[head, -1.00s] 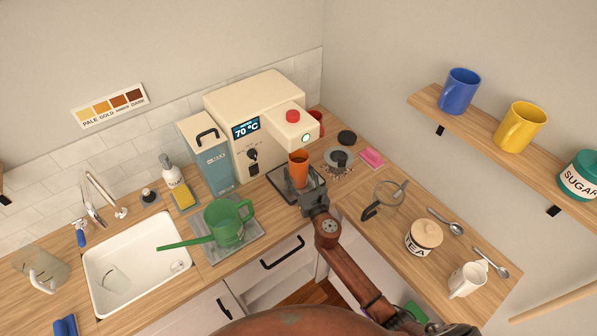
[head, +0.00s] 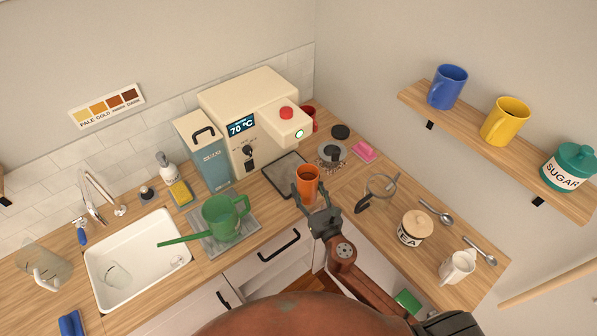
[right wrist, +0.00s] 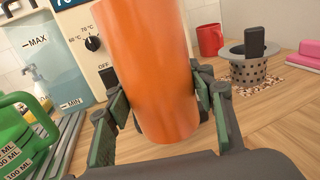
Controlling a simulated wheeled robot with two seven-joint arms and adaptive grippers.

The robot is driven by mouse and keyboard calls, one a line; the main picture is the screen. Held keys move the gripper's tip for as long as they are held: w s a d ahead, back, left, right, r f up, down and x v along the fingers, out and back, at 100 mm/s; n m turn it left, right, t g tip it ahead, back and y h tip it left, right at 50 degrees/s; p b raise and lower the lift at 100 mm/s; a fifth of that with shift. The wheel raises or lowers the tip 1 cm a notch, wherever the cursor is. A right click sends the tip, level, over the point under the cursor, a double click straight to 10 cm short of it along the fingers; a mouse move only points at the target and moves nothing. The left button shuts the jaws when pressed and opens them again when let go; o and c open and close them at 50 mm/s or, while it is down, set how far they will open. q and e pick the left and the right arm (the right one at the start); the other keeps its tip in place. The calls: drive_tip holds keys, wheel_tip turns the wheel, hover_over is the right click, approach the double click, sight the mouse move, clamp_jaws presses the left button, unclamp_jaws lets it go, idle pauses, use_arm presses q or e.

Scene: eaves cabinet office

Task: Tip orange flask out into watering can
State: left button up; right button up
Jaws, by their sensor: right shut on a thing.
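The orange flask (head: 307,182) is upright in my right gripper (head: 318,208), which is shut around it in front of the machine's dark tray. In the right wrist view the flask (right wrist: 150,70) fills the middle, between the two green-padded fingers. The flask's contents cannot be made out. The green watering can (head: 222,222) stands upright on a grey ribbed mat (head: 243,238) beside the sink, left of the flask. Its spout points left over the sink, and its handle is on the right. My left gripper is not in view.
The cream machine (head: 250,112) with a 70 °C display and the blue-grey water tank (head: 207,153) stand behind. The drip tray (head: 283,172) is empty. A glass jug (head: 380,188), tea jar (head: 411,229) and white pitcher (head: 458,267) stand on the right counter.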

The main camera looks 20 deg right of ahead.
drive_tip(key=s, duration=0.5)
drive_tip(key=shift+d, duration=0.15)
drive_tip(key=b, duration=0.1)
approach(311, 197)
drive_tip(key=w+a, duration=0.3)
drive_tip(key=shift+r, duration=0.2)
wheel_tip(311, 197, up, 13)
drive_tip(key=p, duration=1.3)
drive_tip(key=shift+p, duration=0.3)
drive_tip(key=shift+f, duration=0.15)
